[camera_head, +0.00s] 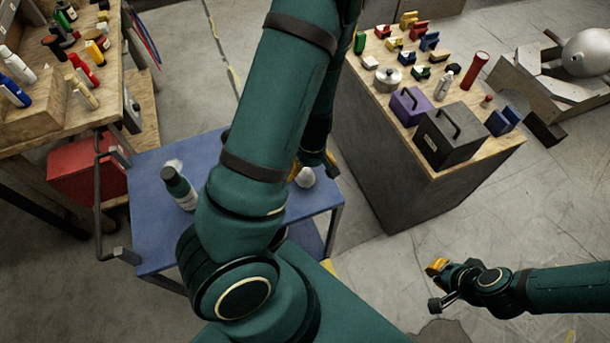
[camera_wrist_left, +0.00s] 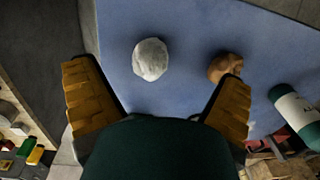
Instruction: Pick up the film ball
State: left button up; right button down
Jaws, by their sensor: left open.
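The film ball, a crumpled whitish ball (camera_head: 305,178), lies on the blue cart top in the head view, partly covered by my left gripper (camera_head: 312,170). In the left wrist view the ball (camera_wrist_left: 150,59) shows whole, ahead of the gap between the yellow finger pads of my left gripper (camera_wrist_left: 156,80), nearer the left finger. That gripper is open and empty. My right gripper (camera_head: 436,285) is over the floor at the right, far from the ball.
The blue cart top (camera_head: 155,240) also holds a dark green bottle with a white label (camera_head: 179,187). A brown crumpled lump (camera_wrist_left: 225,67) lies right of the ball in the wrist view. A crowded wooden-topped cabinet (camera_head: 460,165) stands right of the cart; a workbench (camera_head: 125,80) stands left.

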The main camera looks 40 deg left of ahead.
aim_at(306, 174)
pick_arm(q)
notch_tip(306, 174, up, 4)
jog(key=w+a+r+n, duration=0.1)
jog(key=w+a+n, duration=0.1)
jog(key=n, duration=0.1)
jog(key=shift+t, duration=0.3)
notch_tip(306, 174, down, 9)
jog(key=b, duration=0.2)
jog(key=shift+w+r+b, duration=0.1)
jog(key=shift+r+b, duration=0.1)
jog(key=shift+b, duration=0.15)
jog(key=f, duration=0.1)
jog(key=f+b, duration=0.1)
jog(key=f, duration=0.2)
jog(key=shift+s+a+f, duration=0.1)
jog(key=shift+s+f, duration=0.1)
jog(key=shift+s, duration=0.2)
jog(key=shift+f+b, duration=0.35)
jog(key=shift+f, duration=0.15)
jog(key=c, duration=1.3)
